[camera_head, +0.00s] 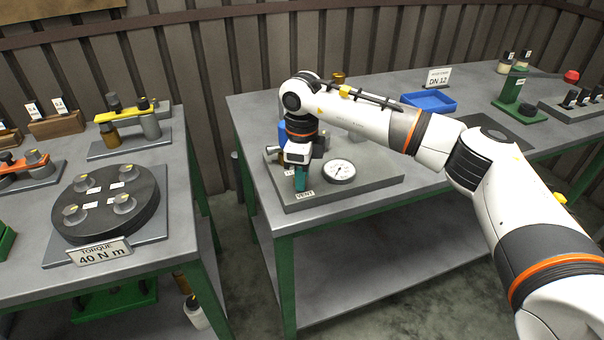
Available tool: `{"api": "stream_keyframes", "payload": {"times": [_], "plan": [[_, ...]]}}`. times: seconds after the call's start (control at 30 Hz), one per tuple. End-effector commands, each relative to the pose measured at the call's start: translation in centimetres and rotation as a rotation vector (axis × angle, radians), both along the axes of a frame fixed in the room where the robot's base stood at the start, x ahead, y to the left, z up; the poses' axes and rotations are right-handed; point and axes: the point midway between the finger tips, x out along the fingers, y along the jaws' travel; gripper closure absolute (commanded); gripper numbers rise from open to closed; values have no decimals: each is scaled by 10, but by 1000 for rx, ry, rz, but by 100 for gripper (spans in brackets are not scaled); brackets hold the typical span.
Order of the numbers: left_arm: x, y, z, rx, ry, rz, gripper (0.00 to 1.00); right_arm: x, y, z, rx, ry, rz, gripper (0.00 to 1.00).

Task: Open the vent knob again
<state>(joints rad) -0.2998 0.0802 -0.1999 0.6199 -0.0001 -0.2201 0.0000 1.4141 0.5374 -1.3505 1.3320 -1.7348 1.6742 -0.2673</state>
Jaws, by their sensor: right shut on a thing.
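My right gripper (301,184) points down over the front left part of a grey base plate (370,184), just above the VENT label (305,195). It is shut on the vent knob, which is mostly hidden by the gripper. Teal parts show at the fingertips, and I cannot tell clearly where finger ends and knob begins. The knob's turn angle cannot be read. A round white-faced gauge (339,171) stands on the plate just right of the gripper. My left gripper is not in view.
A blue tray (429,101) and a DN 12 sign (438,78) stand farther back on the same table. A green stand (512,92) is at the right. A separate left table holds a dark round plate (106,204) with a torque sign (100,252). Bare tabletop lies right of the base plate.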

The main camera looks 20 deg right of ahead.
Motion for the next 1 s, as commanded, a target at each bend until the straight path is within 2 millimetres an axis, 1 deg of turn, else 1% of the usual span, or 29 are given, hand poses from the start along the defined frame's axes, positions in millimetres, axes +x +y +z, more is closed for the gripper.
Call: {"api": "stream_keyframes", "payload": {"times": [0.07, 0.1, 0.17, 0.2, 0.47, 0.57, 0.67, 1.0], "plan": [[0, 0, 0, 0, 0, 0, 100, 2, 0, 3, 2, -7, -2, 96], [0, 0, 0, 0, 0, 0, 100, 2, 0, 3, 2, -7, -2, 68], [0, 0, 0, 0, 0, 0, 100, 1, 0, 2, 2, -6, -2, 58], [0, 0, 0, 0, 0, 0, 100, 1, 0, 2, 1, -5, -2, 52], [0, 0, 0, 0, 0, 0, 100, 1, 0, 1, 1, -3, -2, 51], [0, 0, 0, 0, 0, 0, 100, 1, 0, 5, 1, -4, -2, 51], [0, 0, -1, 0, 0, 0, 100, 1, 0, 17, 1, -5, -2, 51], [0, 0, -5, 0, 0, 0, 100, 1, 1, 88, 2, -7, -1, 51]]}}
